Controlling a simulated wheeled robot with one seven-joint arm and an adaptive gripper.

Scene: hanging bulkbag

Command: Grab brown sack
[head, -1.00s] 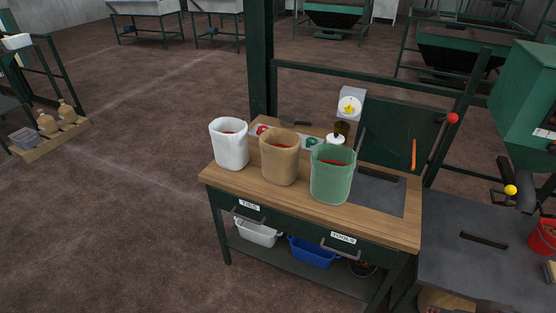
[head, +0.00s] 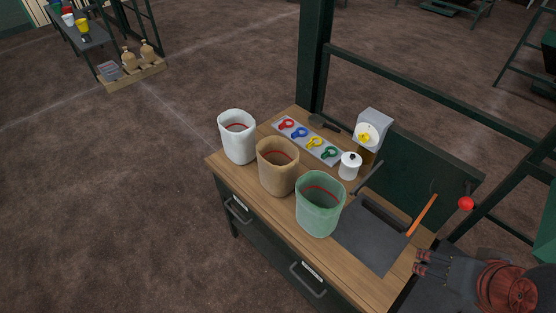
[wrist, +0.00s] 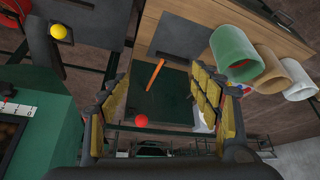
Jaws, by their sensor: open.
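The brown sack (head: 277,170) stands upright and open-topped on the wooden workbench (head: 375,290), between a white sack (head: 238,143) and a green sack (head: 319,208). A red line shows inside each. My gripper (head: 418,264) is at the lower right in the head view, past the bench's right end and apart from the sacks. In the wrist view my gripper (wrist: 165,95) has its yellow-padded fingers wide apart with nothing between them. There the brown sack (wrist: 268,64) is at the upper right, behind the green sack (wrist: 233,48).
A tray with several coloured clips (head: 306,141), a white lidded pot (head: 349,166) and a grey dispenser (head: 370,130) stand behind the sacks. An orange stick (head: 422,214) and a red ball knob (head: 466,204) are near my gripper. A green post (head: 314,60) rises behind the bench.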

